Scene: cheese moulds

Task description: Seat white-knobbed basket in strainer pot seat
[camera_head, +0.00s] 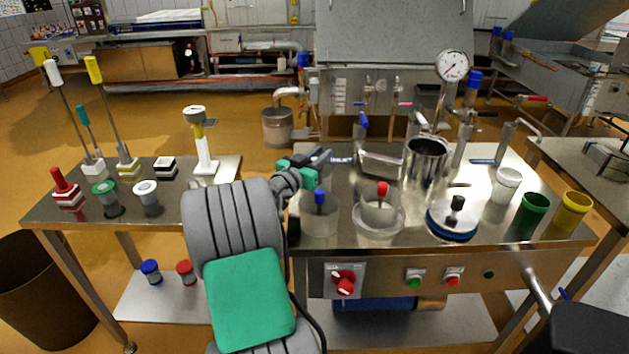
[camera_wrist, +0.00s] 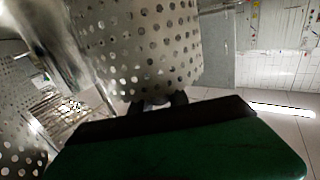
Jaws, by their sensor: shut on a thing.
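My gripper (camera_head: 322,157) is above the back left of the right-hand steel table. In the wrist view my gripper (camera_wrist: 157,103) is shut on the near edge of a perforated metal basket (camera_wrist: 140,50). No white knob shows on this basket, so I cannot confirm its knob colour. A second perforated metal surface (camera_wrist: 15,120) fills the left of the wrist view; I cannot tell what it belongs to. In the head view a tall steel pot (camera_head: 427,160) stands right of my gripper. Its inside and any seat are not clear.
A shallow steel vessel (camera_head: 380,163) lies between my gripper and the pot. A blue-knobbed clear container (camera_head: 320,222), a red-knobbed bowl (camera_head: 380,219) and a black-knobbed disc (camera_head: 452,223) line the front. White (camera_head: 507,186), green (camera_head: 531,217) and yellow cups (camera_head: 572,213) stand right.

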